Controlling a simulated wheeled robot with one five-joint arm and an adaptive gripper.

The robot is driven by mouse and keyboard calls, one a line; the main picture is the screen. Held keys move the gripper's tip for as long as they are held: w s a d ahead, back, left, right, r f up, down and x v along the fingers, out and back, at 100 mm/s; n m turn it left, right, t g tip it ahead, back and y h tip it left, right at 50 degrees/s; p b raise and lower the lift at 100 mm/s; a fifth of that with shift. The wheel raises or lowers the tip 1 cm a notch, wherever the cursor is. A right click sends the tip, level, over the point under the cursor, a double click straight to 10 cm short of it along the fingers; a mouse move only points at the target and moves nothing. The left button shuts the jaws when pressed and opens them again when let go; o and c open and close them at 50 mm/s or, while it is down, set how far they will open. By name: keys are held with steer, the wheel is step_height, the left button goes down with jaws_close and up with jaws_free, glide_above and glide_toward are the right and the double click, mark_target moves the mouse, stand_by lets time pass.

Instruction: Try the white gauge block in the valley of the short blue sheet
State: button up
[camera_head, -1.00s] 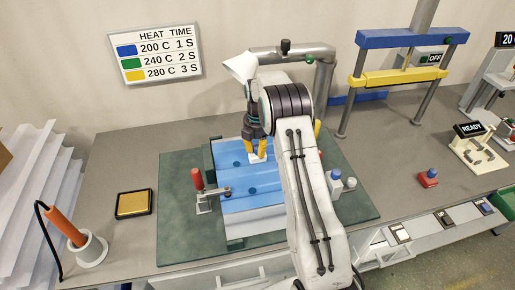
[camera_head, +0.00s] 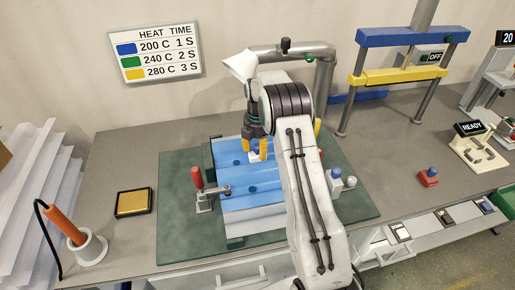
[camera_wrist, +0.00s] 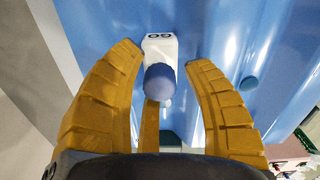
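The short blue sheet (camera_head: 260,198) lies on a fixture on the green mat, its corrugations running left to right. The white gauge block (camera_head: 254,156) is at the sheet's upper part, below my gripper (camera_head: 256,150). In the wrist view the gauge block (camera_wrist: 160,48) is marked "GO" and has a blue knob (camera_wrist: 160,84). My gripper's yellow fingers (camera_wrist: 167,85) stand open on both sides of it, with gaps to the knob. A third yellow finger shows partly behind the knob. The block appears to sit on the sheet; its underside is hidden, so its seating cannot be told.
A red-handled clamp (camera_head: 198,182) stands at the sheet's left edge. A gold pad (camera_head: 134,203) lies left. The bench between pad and mat is clear.

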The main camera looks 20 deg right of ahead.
step_height(320, 180, up, 12)
steer(key=w+m, duration=0.1)
steer(key=m, duration=0.6)
steer(key=s+f+m, duration=0.4)
steer(key=f+m, duration=0.1)
steer(key=s+a+f+m+g, duration=0.1)
steer(key=s+f+m, duration=0.1)
steer(key=m, duration=0.1)
steer(key=shift+f, duration=0.3)
steer(key=s+a+r+m, duration=0.1)
steer(key=s+a+r, duration=0.2)
steer(key=s, duration=0.7)
steer(key=s+a+r+m+t, duration=0.1)
steer(key=s+a+r+m, duration=0.2)
steer(key=s, duration=0.6)
steer(key=s+a+r, duration=0.3)
steer(key=s+r, duration=0.1)
steer(key=s, duration=0.6)
steer(key=shift+s+a+r+n+t, duration=0.25)
steer(key=shift+r+t, duration=0.4)
steer(key=shift+r, duration=0.4)
steer(key=shift+s+a+r+t, duration=0.1)
steer(key=shift+a+r+t, duration=0.3)
steer(key=shift+r+t, duration=0.45)
steer(key=shift+s+a+r+n+t, duration=0.25)
steer(key=shift+r+t, duration=0.25)
steer(key=shift+r, duration=0.7)
